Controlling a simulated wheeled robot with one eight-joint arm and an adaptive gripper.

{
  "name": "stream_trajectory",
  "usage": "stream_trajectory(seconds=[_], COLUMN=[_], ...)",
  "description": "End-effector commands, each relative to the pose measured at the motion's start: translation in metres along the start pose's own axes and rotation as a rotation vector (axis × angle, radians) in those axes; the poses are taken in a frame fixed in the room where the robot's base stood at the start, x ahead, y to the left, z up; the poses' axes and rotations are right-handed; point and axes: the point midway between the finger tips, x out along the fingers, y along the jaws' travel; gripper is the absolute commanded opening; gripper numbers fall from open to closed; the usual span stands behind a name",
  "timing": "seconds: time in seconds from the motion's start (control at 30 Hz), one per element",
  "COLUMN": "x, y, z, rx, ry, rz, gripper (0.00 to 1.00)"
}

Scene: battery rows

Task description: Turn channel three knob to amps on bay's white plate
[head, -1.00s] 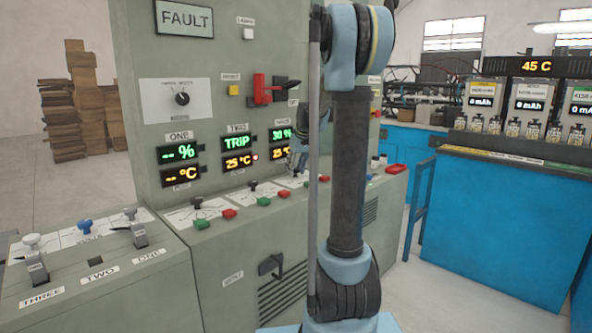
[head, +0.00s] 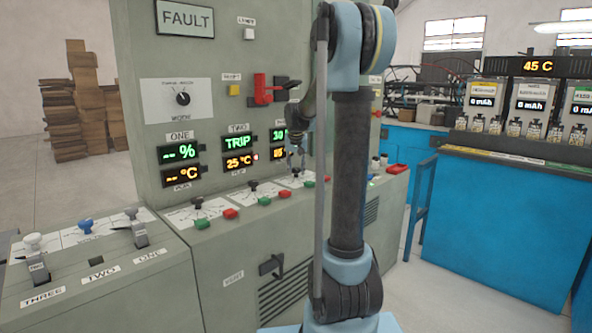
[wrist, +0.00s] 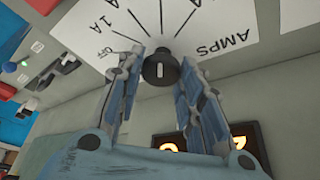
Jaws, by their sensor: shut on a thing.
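In the wrist view, a black knob (wrist: 159,69) with a pale mark stands on a white plate (wrist: 155,22) lettered OFF, 1 A and AMPS. My gripper (wrist: 160,72) is shut on this knob, one finger on each side. The pale mark lies roughly along the picture's vertical; which end is the pointer I cannot tell. In the head view, my gripper (head: 297,160) points down at the third plate (head: 284,183) along the bay's sloped ledge. My arm hides part of that area, and the knob's setting is too small to read there.
Along the ledge stand other knobs, such as the first channel's (head: 197,203), with green (head: 201,224) and red (head: 231,213) buttons. Displays (head: 238,143) and a red switch handle (head: 263,89) are on the panel above. A separate console (head: 95,262) with levers stands at the left.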

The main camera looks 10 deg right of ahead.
Motion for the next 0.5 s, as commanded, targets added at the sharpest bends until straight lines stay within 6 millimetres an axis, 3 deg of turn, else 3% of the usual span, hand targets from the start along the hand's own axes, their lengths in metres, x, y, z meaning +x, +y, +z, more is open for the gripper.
stream_trajectory(seconds=[0.3, 0.33, 0.4, 0.5], x=[0.0001, 0.0001, 0.0001, 0.0001], y=[-0.0006, -0.0006, -0.0006, -0.0005], z=[-0.0002, -0.0001, 0.0000, 0.0001], rx=[0.000, 0.000, 0.000, -0.001], ry=[0.000, 0.000, 0.000, 0.000], rz=[-0.001, -0.001, -0.001, -0.001], gripper=[0.10, 0.41, 0.53, 0.53])
